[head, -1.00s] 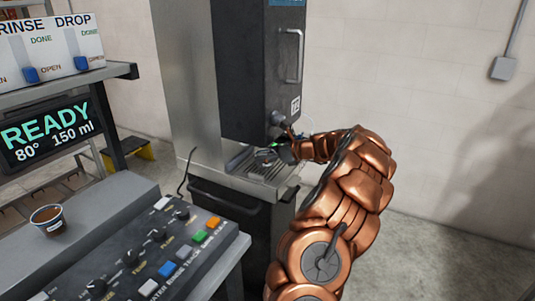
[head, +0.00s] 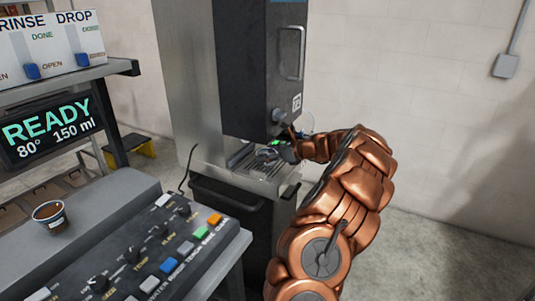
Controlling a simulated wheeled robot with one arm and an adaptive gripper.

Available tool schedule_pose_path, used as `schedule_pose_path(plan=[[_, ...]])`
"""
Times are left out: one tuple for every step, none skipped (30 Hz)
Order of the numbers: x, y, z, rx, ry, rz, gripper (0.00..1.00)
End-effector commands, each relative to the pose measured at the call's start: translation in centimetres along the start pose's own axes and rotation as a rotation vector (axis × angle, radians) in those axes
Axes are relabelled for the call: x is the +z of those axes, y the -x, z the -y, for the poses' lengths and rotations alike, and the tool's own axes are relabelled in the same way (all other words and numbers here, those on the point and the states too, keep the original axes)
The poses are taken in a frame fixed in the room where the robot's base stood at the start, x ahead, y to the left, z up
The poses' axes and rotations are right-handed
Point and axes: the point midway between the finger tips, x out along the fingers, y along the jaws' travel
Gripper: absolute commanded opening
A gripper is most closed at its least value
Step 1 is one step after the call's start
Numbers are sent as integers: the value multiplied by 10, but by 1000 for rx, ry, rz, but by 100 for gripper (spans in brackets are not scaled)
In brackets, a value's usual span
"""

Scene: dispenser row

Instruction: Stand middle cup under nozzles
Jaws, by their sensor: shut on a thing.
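My gripper (head: 266,154) is at the end of my copper arm, inside the bay of the tall dark dispenser (head: 258,75). It is low over the drip tray (head: 262,170), below the underside of the upper housing. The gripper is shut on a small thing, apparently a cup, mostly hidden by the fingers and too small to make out. I cannot tell whether it touches the tray. The nozzles are not clearly visible. Another cup (head: 49,217) with brown contents stands upright on the grey console at the left.
A control console (head: 150,255) with knobs and coloured buttons fills the lower left. Above it are a READY display (head: 48,130) and a shelf (head: 70,80) with a switch panel. A yellow step (head: 143,149) stands behind. The floor at the right is clear.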

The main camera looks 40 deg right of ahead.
Motion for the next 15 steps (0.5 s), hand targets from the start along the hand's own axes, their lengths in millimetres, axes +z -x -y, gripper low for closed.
schedule_pose_path(plan=[[-1,0,0,0,0,0,48],[-1,-1,0,0,0,0,48],[-2,-1,0,0,0,0,48],[-2,-1,0,0,0,0,48],[-3,-1,0,0,0,0,48],[-3,-2,0,0,0,0,48],[-4,-2,0,0,0,0,48],[-4,-2,0,0,0,0,48],[-4,-2,0,0,1,0,75],[-4,-2,0,0,1,0,78],[-4,-2,0,0,1,0,81],[-4,-2,0,0,1,0,85],[-4,-2,0,0,1,0,88],[-4,-2,0,0,1,0,91],[-4,-2,0,0,1,0,96]])
